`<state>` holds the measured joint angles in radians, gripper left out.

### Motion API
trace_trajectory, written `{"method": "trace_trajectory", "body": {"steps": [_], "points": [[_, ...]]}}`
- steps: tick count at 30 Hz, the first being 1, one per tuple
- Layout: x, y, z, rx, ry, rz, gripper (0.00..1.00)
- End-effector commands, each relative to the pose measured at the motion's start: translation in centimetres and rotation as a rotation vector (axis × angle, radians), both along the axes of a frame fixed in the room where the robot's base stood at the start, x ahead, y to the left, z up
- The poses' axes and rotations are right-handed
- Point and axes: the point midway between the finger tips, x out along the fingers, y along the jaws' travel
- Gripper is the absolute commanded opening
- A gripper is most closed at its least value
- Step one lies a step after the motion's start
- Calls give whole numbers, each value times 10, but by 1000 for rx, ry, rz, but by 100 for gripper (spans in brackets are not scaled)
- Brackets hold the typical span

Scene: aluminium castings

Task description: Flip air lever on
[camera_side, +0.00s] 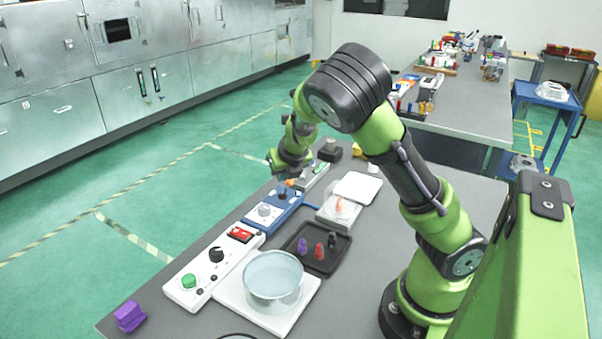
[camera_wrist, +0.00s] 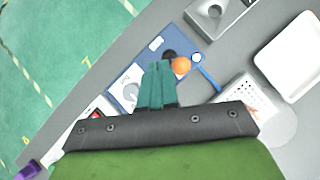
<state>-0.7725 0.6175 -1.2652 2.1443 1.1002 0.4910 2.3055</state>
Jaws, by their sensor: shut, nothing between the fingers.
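A blue control box (camera_side: 289,204) stands near the table's far left edge, and it also shows in the wrist view (camera_wrist: 119,75). It carries a white dial (camera_wrist: 130,94) and a black fitting (camera_wrist: 170,55) with an orange ball-shaped tip (camera_wrist: 181,65), which looks like the air lever. My gripper (camera_wrist: 158,66) is shut and empty, its teal fingers together over the blue box. The fingertips are right beside the orange tip in the picture; I cannot tell whether they touch it. In the side view my gripper (camera_side: 282,176) is above the box's far end and partly hides the lever.
A white control box (camera_side: 215,262) with green button, black knob and red switch stands nearer. A glass bowl (camera_side: 273,277) sits on a white plate. A black tray (camera_side: 318,262) holds small coloured pieces. A purple block (camera_side: 129,316) lies at the near left. A white tray (camera_wrist: 295,55) is at right.

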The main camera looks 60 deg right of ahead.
Motion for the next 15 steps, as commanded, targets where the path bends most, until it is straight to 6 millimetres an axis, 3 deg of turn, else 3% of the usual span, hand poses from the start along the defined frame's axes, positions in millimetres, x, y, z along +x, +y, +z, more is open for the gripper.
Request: {"method": "trace_trajectory", "body": {"steps": [15], "points": [[-2,3,7,0,0,3,0]]}}
